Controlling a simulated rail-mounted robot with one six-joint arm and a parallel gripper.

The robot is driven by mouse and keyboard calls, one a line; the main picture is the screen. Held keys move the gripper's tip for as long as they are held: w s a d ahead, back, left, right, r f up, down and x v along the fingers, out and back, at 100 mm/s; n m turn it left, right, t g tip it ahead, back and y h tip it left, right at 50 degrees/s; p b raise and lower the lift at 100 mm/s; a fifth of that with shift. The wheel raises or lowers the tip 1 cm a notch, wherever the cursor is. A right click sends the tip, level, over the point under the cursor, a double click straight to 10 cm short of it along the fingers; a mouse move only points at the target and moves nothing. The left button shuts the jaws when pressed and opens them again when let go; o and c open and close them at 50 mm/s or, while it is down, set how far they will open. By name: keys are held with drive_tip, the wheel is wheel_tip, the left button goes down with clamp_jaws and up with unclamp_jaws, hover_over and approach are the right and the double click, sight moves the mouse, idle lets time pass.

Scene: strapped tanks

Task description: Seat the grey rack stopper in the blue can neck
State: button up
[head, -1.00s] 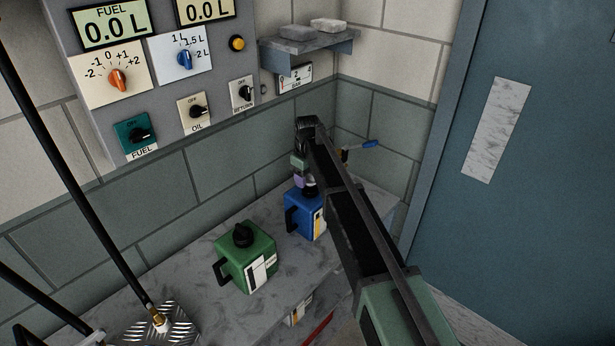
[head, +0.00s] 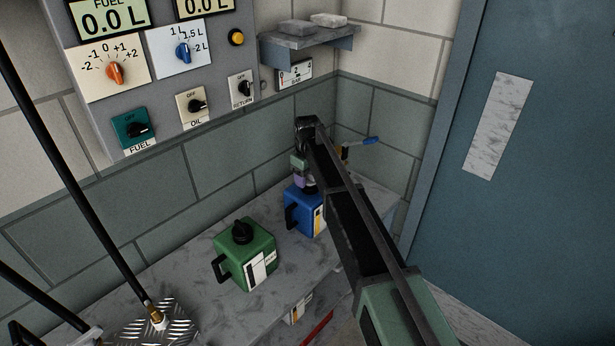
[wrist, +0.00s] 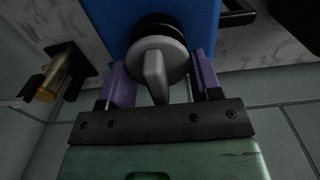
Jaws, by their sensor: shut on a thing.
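The blue can (head: 297,212) stands on the bench under my gripper (head: 304,181). In the wrist view the blue can (wrist: 205,22) lies beyond the fingers, with its black neck ring (wrist: 152,22) showing behind the grey stopper (wrist: 165,55). The stopper has a round disc and a raised grip bar. My gripper (wrist: 162,78) has purple fingers on either side of the stopper and is shut on it. The stopper overlaps the neck; how deep it sits in it cannot be told. In the head view the stopper is mostly hidden by my gripper and arm.
A green can (head: 246,262) with a black cap stands left of the blue can. A blue-handled valve (head: 362,141) is close behind my arm. A small shelf (head: 305,43) and control panel (head: 160,80) are on the wall. The bench front is partly clear.

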drive_tip(key=shift+f, duration=0.3)
drive_tip(key=o, duration=1)
drive_tip(key=shift+r, duration=0.1)
drive_tip(key=shift+r, duration=0.1)
wheel_tip(320, 180, up, 11)
drive_tip(key=p, duration=1)
drive_tip(key=shift+p, duration=0.4)
drive_tip(key=shift+f, duration=0.2)
